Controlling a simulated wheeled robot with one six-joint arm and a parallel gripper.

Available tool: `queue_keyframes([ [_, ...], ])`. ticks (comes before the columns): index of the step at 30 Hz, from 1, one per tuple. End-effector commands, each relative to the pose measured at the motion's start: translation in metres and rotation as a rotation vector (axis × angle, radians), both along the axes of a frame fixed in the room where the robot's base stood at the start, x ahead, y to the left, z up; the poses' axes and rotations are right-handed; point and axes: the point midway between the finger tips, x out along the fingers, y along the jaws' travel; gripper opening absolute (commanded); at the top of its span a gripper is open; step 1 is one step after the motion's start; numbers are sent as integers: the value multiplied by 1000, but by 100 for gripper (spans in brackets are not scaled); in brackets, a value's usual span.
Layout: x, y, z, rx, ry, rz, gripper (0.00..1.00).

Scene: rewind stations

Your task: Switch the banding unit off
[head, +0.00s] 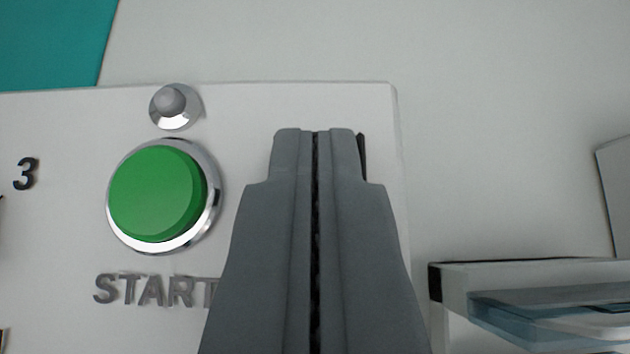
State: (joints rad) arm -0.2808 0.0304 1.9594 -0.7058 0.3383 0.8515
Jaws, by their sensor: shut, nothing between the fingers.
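A light grey control panel (355,100) shows across the left and middle of the head view. On it sits a round green button (155,195) in a chrome ring, with the raised word START (155,290) below it. A small unlit grey lamp (172,103) sits above the button. My gripper (316,135) is shut and empty in front of the panel, to the right of the green button. It covers the panel's right part, and a dark sliver (363,155) shows just beside its right fingertip. I cannot tell what that sliver is.
A raised number 3 (26,174) is at the left of the panel. A white and clear bluish part (540,300) juts out at the lower right. A teal surface (50,45) is at the upper left. The pale wall (480,120) right of the panel is bare.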

Motion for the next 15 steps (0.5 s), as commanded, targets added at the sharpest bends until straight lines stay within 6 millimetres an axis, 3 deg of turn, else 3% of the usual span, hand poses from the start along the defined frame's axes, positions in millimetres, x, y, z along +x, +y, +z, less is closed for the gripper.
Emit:
queue_keyframes([
  [15, 8, 0, 2, -1, 2, 0, 0],
])
